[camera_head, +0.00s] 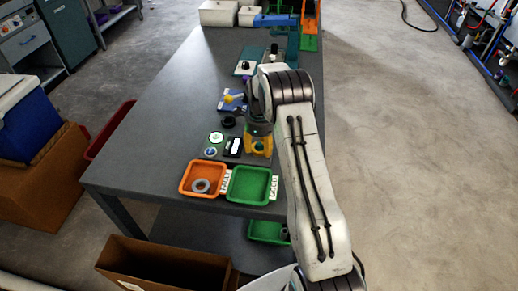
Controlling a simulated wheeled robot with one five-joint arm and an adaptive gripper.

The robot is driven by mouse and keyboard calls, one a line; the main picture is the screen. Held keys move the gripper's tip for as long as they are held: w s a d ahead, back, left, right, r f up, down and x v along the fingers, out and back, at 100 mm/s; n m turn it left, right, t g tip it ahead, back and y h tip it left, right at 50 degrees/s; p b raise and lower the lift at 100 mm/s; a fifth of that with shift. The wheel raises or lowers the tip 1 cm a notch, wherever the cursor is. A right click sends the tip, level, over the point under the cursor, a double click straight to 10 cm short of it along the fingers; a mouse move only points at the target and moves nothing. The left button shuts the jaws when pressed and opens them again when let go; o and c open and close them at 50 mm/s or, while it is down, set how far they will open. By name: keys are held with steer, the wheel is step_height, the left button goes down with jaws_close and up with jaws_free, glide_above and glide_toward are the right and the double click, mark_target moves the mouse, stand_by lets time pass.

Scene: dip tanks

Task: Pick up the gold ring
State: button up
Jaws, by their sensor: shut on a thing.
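My gripper (258,147) has yellow fingers pointing down, just above or at the table's surface behind the green tray. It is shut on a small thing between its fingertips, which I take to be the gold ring. The ring itself is not clearly seen; the fingers hide it and the view is too small. No other gold ring shows on the table.
An orange tray (184,190) holding a grey ring (201,186) and an empty green tray (234,196) stand at the table's near edge. The table's left side (150,125) is clear.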

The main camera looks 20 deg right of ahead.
steer(key=c, duration=0.3)
